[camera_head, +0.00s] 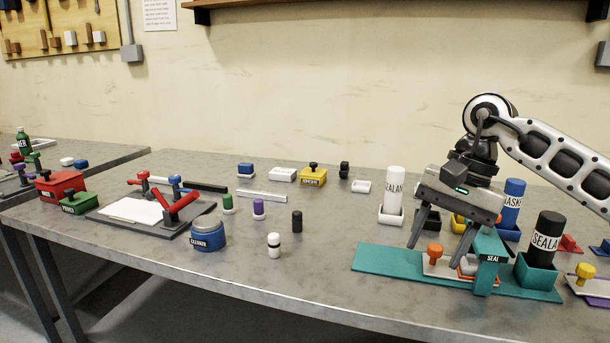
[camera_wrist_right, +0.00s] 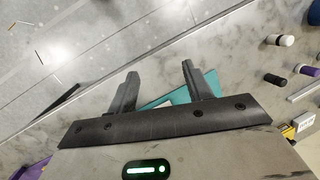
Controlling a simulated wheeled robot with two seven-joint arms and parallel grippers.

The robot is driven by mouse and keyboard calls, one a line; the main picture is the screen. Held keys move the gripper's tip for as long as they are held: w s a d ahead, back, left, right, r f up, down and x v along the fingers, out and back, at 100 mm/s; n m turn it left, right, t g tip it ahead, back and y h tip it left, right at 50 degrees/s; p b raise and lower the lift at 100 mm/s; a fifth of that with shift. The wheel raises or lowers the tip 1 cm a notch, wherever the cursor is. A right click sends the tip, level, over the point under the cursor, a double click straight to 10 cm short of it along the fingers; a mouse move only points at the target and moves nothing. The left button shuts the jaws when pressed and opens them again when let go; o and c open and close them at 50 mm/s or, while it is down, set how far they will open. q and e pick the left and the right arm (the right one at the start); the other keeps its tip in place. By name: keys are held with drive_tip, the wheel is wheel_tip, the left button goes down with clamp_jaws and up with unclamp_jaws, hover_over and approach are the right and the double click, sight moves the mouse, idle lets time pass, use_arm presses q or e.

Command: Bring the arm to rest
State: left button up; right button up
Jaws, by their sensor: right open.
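My right gripper (camera_head: 446,232) hangs above the teal station at the right of the table in the head view, fingers pointing down. Its two dark fingers (camera_wrist_right: 160,82) are spread apart in the right wrist view, with nothing between them. The teal base plate (camera_head: 390,258) lies below and carries a teal block marked "SEAL" (camera_head: 490,258). An orange knob (camera_head: 435,251) on a white piece sits beside that block. My right arm (camera_head: 552,155) comes in from the right, bent at the elbow. My left gripper is out of view.
A white sealant tube (camera_head: 395,188), a blue tube (camera_head: 513,203) and a black sealant tube (camera_head: 546,240) stand around the gripper. A blue jar (camera_head: 208,235), small bottles and a clamp fixture (camera_head: 160,225) occupy the left. The front table strip is clear.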

drive_tip(key=s+a+f+m+y, duration=0.25)
drive_tip(key=a+m+y, duration=0.25)
drive_tip(key=a, duration=0.3)
drive_tip(key=s+a+f+m+g+y, duration=0.1)
drive_tip(key=s+a+m+y, duration=0.3)
drive_tip(key=a+y, duration=0.25)
drive_tip(key=s+a+f+m+y, duration=0.1)
drive_tip(key=s+a+m+y, duration=0.3)
drive_tip(key=a, duration=0.5)
drive_tip(key=w+d+f+n+t+h, duration=0.1)
drive_tip(key=d+f+n+t+h, duration=0.4)
drive_tip(key=n, duration=0.7)
drive_tip(key=w+d+f+n+t+h, duration=0.1)
drive_tip(key=d+f+n+t, duration=0.15)
drive_tip(key=n+t, duration=0.7)
drive_tip(key=w+d+f+n+t+h, duration=0.1)
drive_tip(key=d+f+n+t+h, duration=0.3)
drive_tip(key=n, duration=0.9)
drive_tip(key=s+d+f+m+g+h, duration=0.2)
drive_tip(key=s+d+f+m+g, duration=0.1)
drive_tip(key=s+f+m, duration=0.3)
drive_tip(key=s+d+f+m+g+h, duration=0.3)
drive_tip(key=s+f+m, duration=0.4)
drive_tip(key=f, duration=0.3)
